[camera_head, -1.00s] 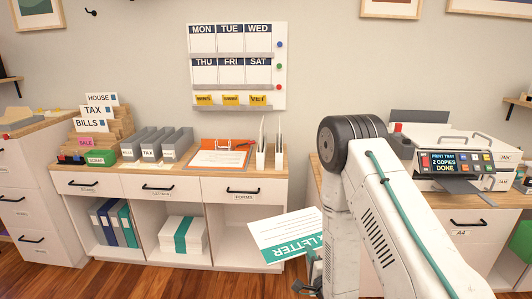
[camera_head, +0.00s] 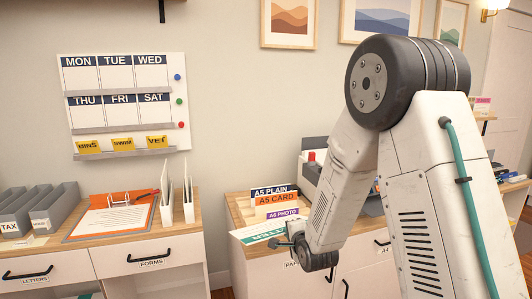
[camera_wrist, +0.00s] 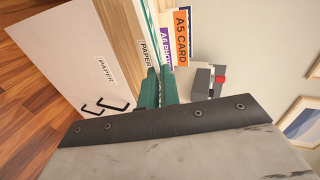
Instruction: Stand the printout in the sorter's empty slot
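The printout is a white sheet with a teal lettered band (camera_head: 262,232), seen nearly edge-on in front of the right-hand cabinet top. My gripper (camera_head: 296,238) is shut on its near edge; in the wrist view the teal fingers (camera_wrist: 159,78) pinch a thin edge. A white rack with upright dividers (camera_head: 168,203) stands on the left cabinet, well left of my gripper, with narrow gaps between dividers. I cannot tell which holder is the sorter.
An orange clipboard (camera_head: 112,216) and grey bins (camera_head: 50,208) stand on the left cabinet. A gap separates the two cabinets. A grey printer (camera_head: 315,160) is partly hidden behind my arm. A weekly board (camera_head: 122,105) hangs on the wall.

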